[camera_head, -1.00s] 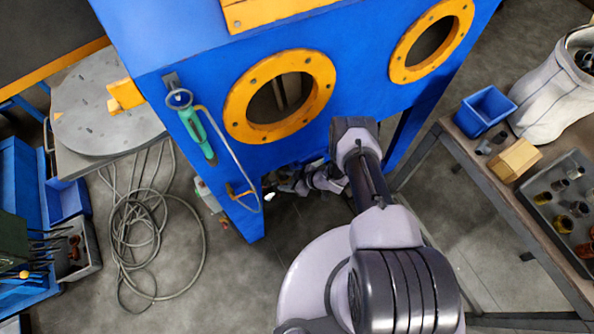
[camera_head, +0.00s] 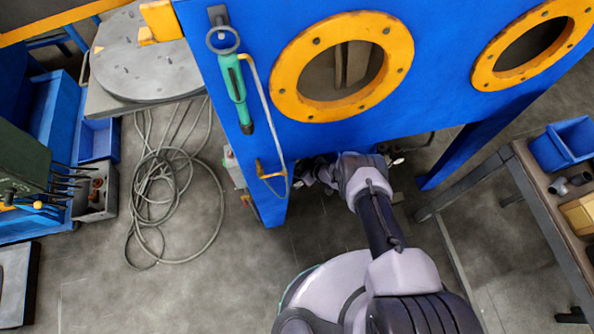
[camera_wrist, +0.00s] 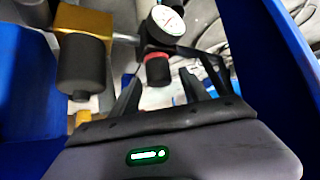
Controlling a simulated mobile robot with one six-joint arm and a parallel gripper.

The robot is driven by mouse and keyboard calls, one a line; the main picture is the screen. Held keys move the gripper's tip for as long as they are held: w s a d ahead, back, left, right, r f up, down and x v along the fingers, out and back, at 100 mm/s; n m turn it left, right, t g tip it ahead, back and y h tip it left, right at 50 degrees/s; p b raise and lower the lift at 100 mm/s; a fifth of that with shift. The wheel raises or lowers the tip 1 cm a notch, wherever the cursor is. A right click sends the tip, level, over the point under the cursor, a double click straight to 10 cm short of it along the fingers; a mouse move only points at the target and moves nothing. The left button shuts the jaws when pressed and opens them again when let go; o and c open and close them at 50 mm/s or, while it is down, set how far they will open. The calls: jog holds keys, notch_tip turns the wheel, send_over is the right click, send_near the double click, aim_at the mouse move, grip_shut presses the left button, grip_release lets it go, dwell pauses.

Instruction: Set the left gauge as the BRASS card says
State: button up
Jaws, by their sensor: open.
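In the wrist view, a small round gauge (camera_wrist: 168,20) with a white dial faces the camera. Below it is a dark knob (camera_wrist: 157,70) with a red ring at its top. My gripper (camera_wrist: 163,85) is open, with its dark fingers spread to either side of the knob; I cannot tell whether they touch it. In the head view my gripper (camera_head: 318,172) is low beside the blue cabinet's front leg, small and partly hidden. Whether this is the left gauge is unclear, and its reading is too small to tell. I see no BRASS card in either view.
A brass-coloured block (camera_wrist: 88,22) with a dark cylinder (camera_wrist: 82,65) stands left of the gauge. The blue cabinet (camera_head: 420,100) overhangs my arm. A coiled hose (camera_head: 160,190) lies on the floor to the left. A bench (camera_head: 535,190) stands at the right.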

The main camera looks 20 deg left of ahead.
jog(key=shift+w+a+f, duration=0.25)
jog(key=shift+a+f, duration=0.2)
jog(key=shift+c, duration=0.2)
grip_shut()
jog(key=shift+r+n+g, duration=0.1)
jog(key=shift+n+g, duration=0.5)
jog(key=shift+n, duration=0.1)
jog(key=shift+o, duration=0.2)
grip_release()
jog(key=p+v, duration=1)
jog(key=v, duration=0.7)
jog(key=shift+d, duration=0.4)
jog(key=shift+s, duration=0.1)
